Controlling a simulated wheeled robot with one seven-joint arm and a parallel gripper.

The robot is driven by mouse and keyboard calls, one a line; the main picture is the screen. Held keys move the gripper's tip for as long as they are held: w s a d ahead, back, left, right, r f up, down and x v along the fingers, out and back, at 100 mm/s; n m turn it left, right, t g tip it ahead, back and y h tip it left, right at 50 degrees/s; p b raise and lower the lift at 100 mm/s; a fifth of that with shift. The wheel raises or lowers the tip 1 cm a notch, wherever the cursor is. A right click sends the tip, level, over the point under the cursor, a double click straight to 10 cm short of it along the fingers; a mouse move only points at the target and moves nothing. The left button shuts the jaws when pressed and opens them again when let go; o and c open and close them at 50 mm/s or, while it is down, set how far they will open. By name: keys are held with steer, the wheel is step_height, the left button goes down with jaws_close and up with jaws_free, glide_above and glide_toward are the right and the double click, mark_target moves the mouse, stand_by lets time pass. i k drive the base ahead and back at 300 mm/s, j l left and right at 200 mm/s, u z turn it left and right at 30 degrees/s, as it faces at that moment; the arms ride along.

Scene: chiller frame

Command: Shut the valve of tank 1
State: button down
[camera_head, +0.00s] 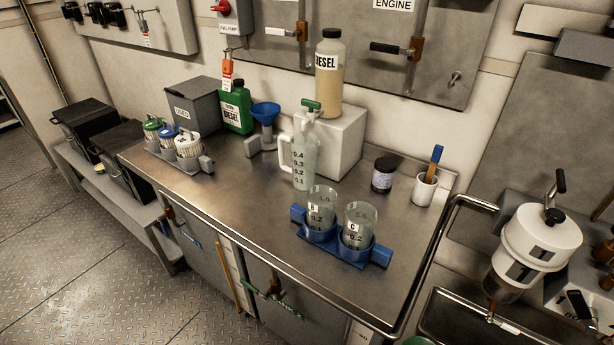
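A white tank (540,240) with a black cap hangs at the right edge of the head view. It bears a dark label that appears to read 1. A brown fitting (502,289) is under it, and a small lever with a white grip (505,325) sits below that, near the bottom edge. The lever is small and I cannot tell whether it stands open or shut. My gripper is not in the head view.
The steel counter (250,215) holds a blue holder (338,245) with two beakers, a jug (302,160), bottles and a funnel (266,120). A rail (437,235) runs along its right edge. Other lever valves (390,48) are on the wall. The floor at left is clear.

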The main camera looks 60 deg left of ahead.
mark_target(163, 227)
steer(key=u, duration=1.3)
steer(key=i+j+u, duration=0.3)
steer(key=u, duration=0.15)
steer(key=i+j+u, duration=0.65)
steer(key=i+j, duration=0.35)
